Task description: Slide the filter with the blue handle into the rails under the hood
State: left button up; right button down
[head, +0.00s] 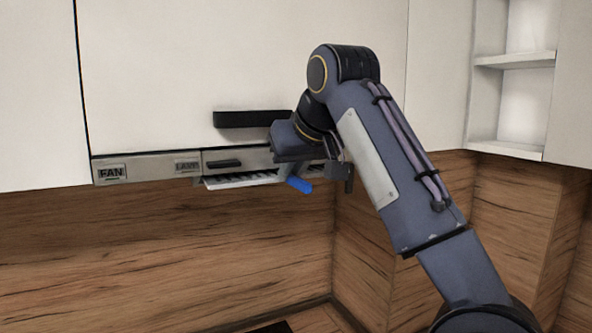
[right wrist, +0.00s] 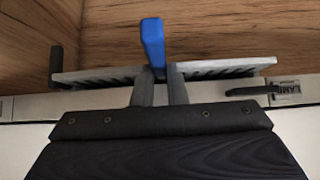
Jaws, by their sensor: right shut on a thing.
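The filter (head: 240,180) is a light grey slotted panel just under the hood's front strip (head: 140,168). Its blue handle (head: 299,186) sticks out below my right gripper (head: 300,166). In the right wrist view the two fingers (right wrist: 160,76) are shut on the blue handle (right wrist: 152,42) at its base. The slotted filter (right wrist: 215,69) spreads to both sides behind the fingers. The rails are hidden, so I cannot tell whether the filter's edges sit in them. My left gripper is not in view.
A dark bar handle (head: 245,119) is on the white cabinet door above. A small black handle (head: 223,163) is on the hood strip, and a black peg (head: 349,180) hangs right of the gripper. Open shelves (head: 515,60) are at right. The space before the wooden splashback (head: 150,250) is clear.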

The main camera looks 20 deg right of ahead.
aim_at(305, 182)
jog(key=shift+w, duration=0.25)
jog(key=c, duration=1.4)
grip_release()
jog(key=shift+o, duration=0.2)
jog(key=shift+s+f, duration=0.1)
jog(key=shift+s+f+b, duration=0.15)
jog(key=shift+s+b, duration=0.4)
jog(key=shift+s, duration=0.05)
jog(key=shift+s+d+f+b, duration=0.15)
jog(key=shift+s+b, duration=0.35)
jog(key=shift+s, duration=0.5)
jog(key=shift+s+d+f+b, duration=0.15)
jog(key=shift+s+b, duration=0.35)
jog(key=shift+s, duration=0.5)
jog(key=s, duration=0.2)
jog(key=s+b, duration=0.1)
jog(key=s+f+b, duration=0.1)
jog(key=s, duration=0.1)
jog(key=shift+s+d, duration=0.1)
jog(key=shift+s, duration=0.25)
